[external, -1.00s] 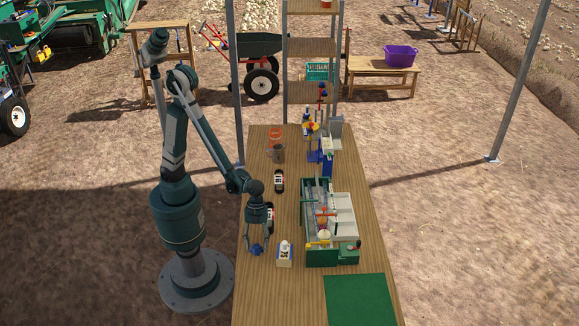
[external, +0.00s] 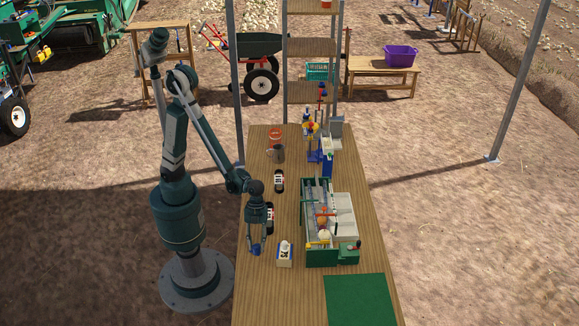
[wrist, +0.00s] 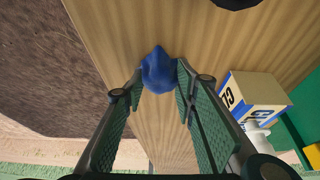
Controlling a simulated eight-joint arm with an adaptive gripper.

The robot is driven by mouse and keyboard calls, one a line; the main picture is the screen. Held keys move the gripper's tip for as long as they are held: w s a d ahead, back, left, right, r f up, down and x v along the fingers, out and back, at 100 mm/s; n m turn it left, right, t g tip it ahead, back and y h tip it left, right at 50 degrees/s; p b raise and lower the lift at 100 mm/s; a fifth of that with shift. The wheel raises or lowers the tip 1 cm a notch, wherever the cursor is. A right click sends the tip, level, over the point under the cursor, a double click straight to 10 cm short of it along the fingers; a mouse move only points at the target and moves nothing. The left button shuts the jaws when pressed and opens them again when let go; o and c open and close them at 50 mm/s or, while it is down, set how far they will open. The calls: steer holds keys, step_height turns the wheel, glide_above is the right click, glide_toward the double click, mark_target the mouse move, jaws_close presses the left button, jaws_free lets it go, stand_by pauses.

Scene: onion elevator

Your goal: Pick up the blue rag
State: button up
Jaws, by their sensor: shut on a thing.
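The blue rag (wrist: 158,70) is a small crumpled bundle between the two fingertips of my gripper (wrist: 158,80) in the wrist view. The fingers are shut on its sides. In the external view the rag (external: 256,251) shows small at the tips of my gripper (external: 256,246), over the left edge area of the wooden table (external: 262,300). I cannot tell whether the rag is clear of the table top or still touching it.
A white and blue carton (external: 284,254) stands close to the right of my gripper. Dark labelled bottles (external: 279,181) are farther back. A green machine (external: 318,255) with trays is to the right, and a green mat (external: 360,300) lies at the front right. The table's front left is clear.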

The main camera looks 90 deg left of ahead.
mark_target(257, 245)
steer(key=shift+r, duration=0.1)
step_height(257, 245, up, 10)
steer(key=p, duration=0.2)
stand_by(0.5)
stand_by(0.7)
